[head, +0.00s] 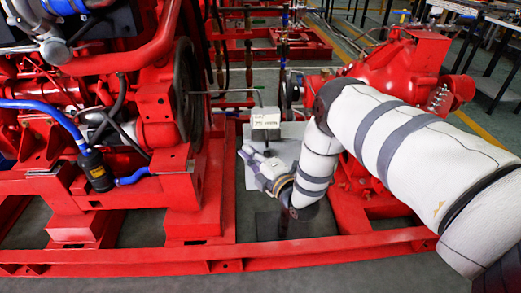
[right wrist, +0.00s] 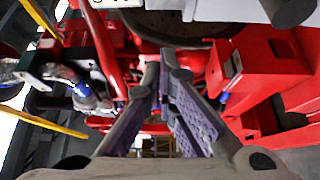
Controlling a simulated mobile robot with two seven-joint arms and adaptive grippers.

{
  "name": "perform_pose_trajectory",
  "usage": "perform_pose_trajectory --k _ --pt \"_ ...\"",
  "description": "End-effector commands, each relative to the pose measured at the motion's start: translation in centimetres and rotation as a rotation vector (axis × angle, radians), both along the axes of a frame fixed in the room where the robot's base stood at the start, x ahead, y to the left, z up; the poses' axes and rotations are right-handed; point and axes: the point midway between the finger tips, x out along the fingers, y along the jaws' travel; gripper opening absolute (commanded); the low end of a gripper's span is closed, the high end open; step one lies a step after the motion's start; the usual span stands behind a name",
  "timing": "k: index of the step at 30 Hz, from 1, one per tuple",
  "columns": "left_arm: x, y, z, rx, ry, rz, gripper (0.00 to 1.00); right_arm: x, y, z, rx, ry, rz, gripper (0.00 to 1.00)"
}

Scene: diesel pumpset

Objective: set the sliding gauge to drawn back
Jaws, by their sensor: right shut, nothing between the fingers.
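A grey-white box-shaped block with dark lettering (head: 266,121) stands on a pale plate (head: 293,142) between the red engine and the red pump; it looks like the sliding gauge, but I cannot be sure. A thin rod with a small green end rises by it. I cannot tell its slide position. My right gripper (head: 246,154) is just in front of and below the block, pointing left toward the engine, apart from it as far as I can see. In the right wrist view its fingers (right wrist: 164,66) are together and empty. My left gripper is not in view.
The red engine (head: 155,100) with its dark flywheel (head: 187,95) stands left. The red pump (head: 398,65) stands right, partly behind my right arm. A red base rail (head: 200,262) crosses the front. A dark opening lies below my right gripper.

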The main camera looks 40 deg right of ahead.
Motion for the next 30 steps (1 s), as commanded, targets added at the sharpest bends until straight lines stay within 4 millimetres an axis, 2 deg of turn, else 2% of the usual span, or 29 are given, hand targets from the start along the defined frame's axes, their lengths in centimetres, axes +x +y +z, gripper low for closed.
perform_pose_trajectory --k 1,2,3,9,23,30 --pt "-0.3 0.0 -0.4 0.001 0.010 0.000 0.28 1.0 0.0 -0.3 0.000 0.000 -0.001 0.00" --pt "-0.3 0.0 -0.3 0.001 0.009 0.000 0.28 1.2 -0.4 -0.2 -0.001 0.002 -0.003 0.00" --pt "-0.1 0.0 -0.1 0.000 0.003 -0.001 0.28 0.7 -1.4 -0.1 -0.001 0.002 -0.007 0.00" --pt "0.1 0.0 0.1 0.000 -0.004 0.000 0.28 -0.1 -3.5 0.1 0.000 -0.001 -0.003 0.00" --pt "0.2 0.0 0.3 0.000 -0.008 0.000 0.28 -0.6 -4.3 0.0 0.000 0.001 -0.002 0.00" --pt "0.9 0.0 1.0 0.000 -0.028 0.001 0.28 -3.1 -8.4 0.1 -0.003 -0.002 -0.004 0.00"
